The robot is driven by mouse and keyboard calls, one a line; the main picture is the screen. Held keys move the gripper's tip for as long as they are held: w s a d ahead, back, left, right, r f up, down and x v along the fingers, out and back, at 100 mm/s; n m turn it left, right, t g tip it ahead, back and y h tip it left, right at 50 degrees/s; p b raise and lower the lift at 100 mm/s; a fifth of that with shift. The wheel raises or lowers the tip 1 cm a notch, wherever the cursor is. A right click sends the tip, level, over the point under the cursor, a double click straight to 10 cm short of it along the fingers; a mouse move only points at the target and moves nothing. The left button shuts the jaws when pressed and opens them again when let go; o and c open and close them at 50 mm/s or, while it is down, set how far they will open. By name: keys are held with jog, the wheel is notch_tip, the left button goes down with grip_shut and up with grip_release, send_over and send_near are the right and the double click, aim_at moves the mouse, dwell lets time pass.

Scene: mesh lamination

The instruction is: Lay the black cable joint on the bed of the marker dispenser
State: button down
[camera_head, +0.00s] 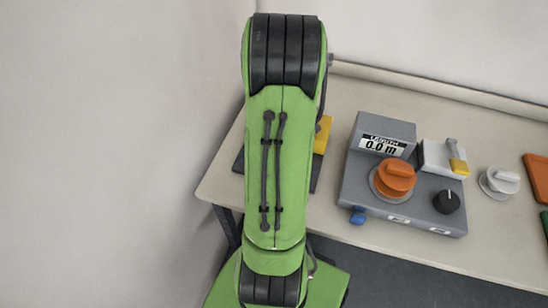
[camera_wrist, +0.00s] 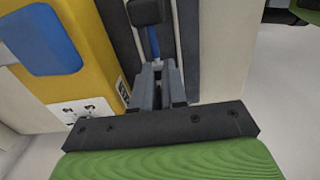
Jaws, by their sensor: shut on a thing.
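In the wrist view, my gripper (camera_wrist: 158,72) is shut on a dark piece between its fingers. This looks like the black cable joint (camera_wrist: 148,12), whose black block end shows beyond the fingertips at the top edge. The fingers hide part of it. The marker dispenser (camera_wrist: 88,58) is yellow with a blue part on top, just left of my gripper. Dark grey strips, seemingly its bed (camera_wrist: 190,50), lie under and beside the held piece; I cannot tell if they touch. In the head view my green arm hides the gripper and most of the dispenser (camera_head: 322,135).
A grey device (camera_head: 410,195) with a length display, an orange knob (camera_head: 394,178) and a black knob stands right of my arm on the pale table (camera_head: 470,255). A white knob (camera_head: 500,182) and an orange block (camera_head: 538,175) are further right. Some table front is bare.

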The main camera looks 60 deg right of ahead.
jog(key=shift+w+f+b, duration=0.1)
jog(key=shift+f+b, duration=0.55)
jog(key=shift+f, duration=1.8)
jog(key=c, duration=1.4)
grip_release()
jog(key=shift+c, duration=0.2)
notch_tip(320, 180, up, 12)
jog(key=p, duration=0.3)
jog(key=shift+r+p, duration=0.25)
jog(key=shift+p, duration=0.15)
jog(key=w+a+r+t+h, duration=0.1)
jog(key=w+a+r, duration=0.3)
jog(key=a, duration=0.4)
jog(key=w+a+r+t+h, duration=0.1)
jog(key=w+a+r, duration=0.35)
jog(key=a, duration=0.25)
jog(key=s+a+r+m+t+y, duration=0.1)
jog(key=s+a, duration=0.2)
jog(key=a, duration=0.5)
jog(key=s+a+r+t+y, duration=0.1)
jog(key=s+a+r+t, duration=0.1)
jog(key=a, duration=0.6)
jog(key=shift+s+a+m+t, duration=0.3)
jog(key=shift+s+m, duration=0.1)
jog(key=shift+s, duration=0.3)
